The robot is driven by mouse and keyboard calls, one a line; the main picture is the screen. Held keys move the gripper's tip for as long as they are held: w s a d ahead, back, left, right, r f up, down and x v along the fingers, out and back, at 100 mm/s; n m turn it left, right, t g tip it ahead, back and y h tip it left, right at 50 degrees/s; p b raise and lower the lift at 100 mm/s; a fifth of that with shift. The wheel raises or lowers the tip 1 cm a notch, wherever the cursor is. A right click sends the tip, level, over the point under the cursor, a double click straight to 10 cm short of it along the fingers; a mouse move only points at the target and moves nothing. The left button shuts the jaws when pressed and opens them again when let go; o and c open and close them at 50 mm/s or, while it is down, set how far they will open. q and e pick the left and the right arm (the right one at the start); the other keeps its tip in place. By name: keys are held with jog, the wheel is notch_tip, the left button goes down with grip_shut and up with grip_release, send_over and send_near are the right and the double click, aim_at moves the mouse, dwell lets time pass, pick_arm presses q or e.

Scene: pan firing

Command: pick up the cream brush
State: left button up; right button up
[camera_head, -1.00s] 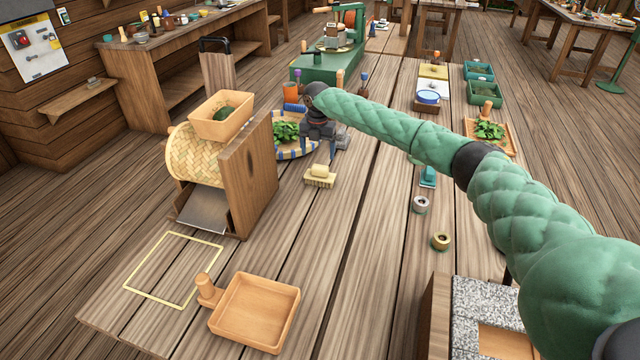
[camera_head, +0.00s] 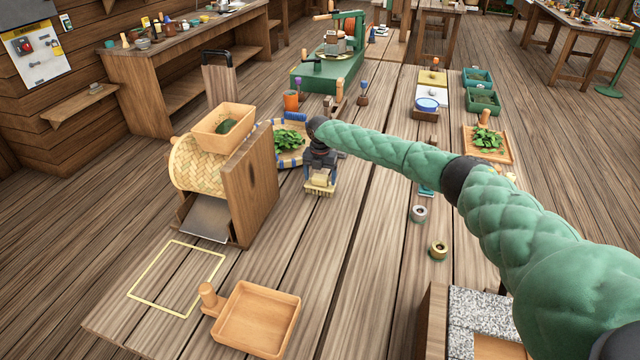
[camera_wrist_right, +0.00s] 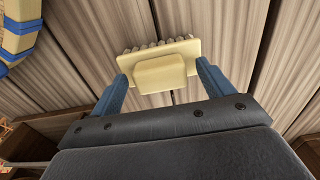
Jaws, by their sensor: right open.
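The cream brush (camera_head: 319,188) lies on the wooden table, right of the drum machine. In the right wrist view the brush (camera_wrist_right: 160,72) shows its block handle and a row of bristles along its far edge. My right gripper (camera_head: 320,178) is down at the brush. In the right wrist view its blue fingers (camera_wrist_right: 160,84) stand open, one on each side of the brush's block. I cannot tell whether either finger touches it. My left gripper is not in view.
The woven drum machine (camera_head: 250,180) with its wooden side panel stands close on the left. A round tray of green leaves (camera_head: 289,142) lies just behind. A wooden pan (camera_head: 256,318) sits at the front. The table between is clear.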

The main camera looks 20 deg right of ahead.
jog(key=shift+f, duration=0.45)
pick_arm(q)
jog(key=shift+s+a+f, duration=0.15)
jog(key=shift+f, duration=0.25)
pick_arm(e)
jog(key=shift+c, duration=0.4)
jog(key=c, duration=1)
jog(key=shift+c, duration=0.2)
jog(key=shift+r, duration=0.1)
